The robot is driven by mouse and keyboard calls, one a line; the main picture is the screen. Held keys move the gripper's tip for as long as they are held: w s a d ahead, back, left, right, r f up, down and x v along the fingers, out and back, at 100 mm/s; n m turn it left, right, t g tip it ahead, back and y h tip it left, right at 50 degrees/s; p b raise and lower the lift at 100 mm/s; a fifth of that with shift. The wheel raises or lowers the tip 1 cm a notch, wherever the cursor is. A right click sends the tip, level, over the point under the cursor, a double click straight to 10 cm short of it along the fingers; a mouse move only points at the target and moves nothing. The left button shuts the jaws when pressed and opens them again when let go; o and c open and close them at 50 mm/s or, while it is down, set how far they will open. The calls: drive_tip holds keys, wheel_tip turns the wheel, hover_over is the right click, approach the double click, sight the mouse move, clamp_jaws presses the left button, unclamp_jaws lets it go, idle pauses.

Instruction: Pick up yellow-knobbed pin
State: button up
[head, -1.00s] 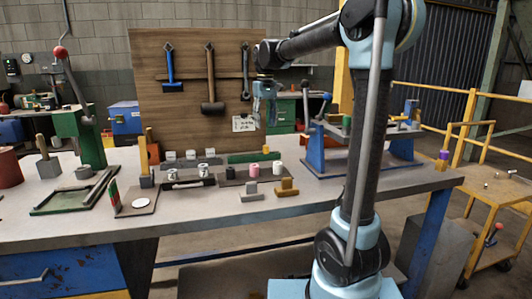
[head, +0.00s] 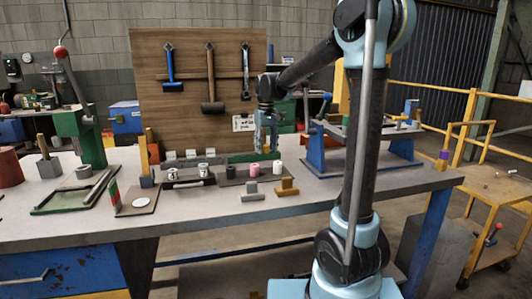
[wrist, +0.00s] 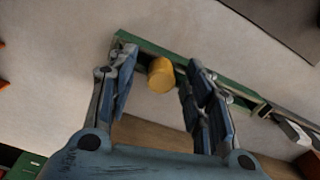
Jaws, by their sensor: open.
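The yellow-knobbed pin shows its round yellow knob (wrist: 160,76) in the wrist view, beside the green bar (wrist: 148,47). My gripper (wrist: 160,60) is open, with one finger on each side of the knob and a gap to both. The pin's shaft is hidden beneath the knob. In the head view my gripper (head: 266,146) points down just above the right part of the green bar (head: 242,157), and I cannot make out the knob behind the fingers.
In front of the bar stand a dark tray with a pink-topped cylinder (head: 254,169), a grey block (head: 252,193) and a tan block (head: 286,186). The tool board (head: 185,110) rises behind. A blue stand (head: 318,152) is to the right.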

drive_tip(key=shift+f, duration=0.1)
clamp_jaws()
idle(0.3)
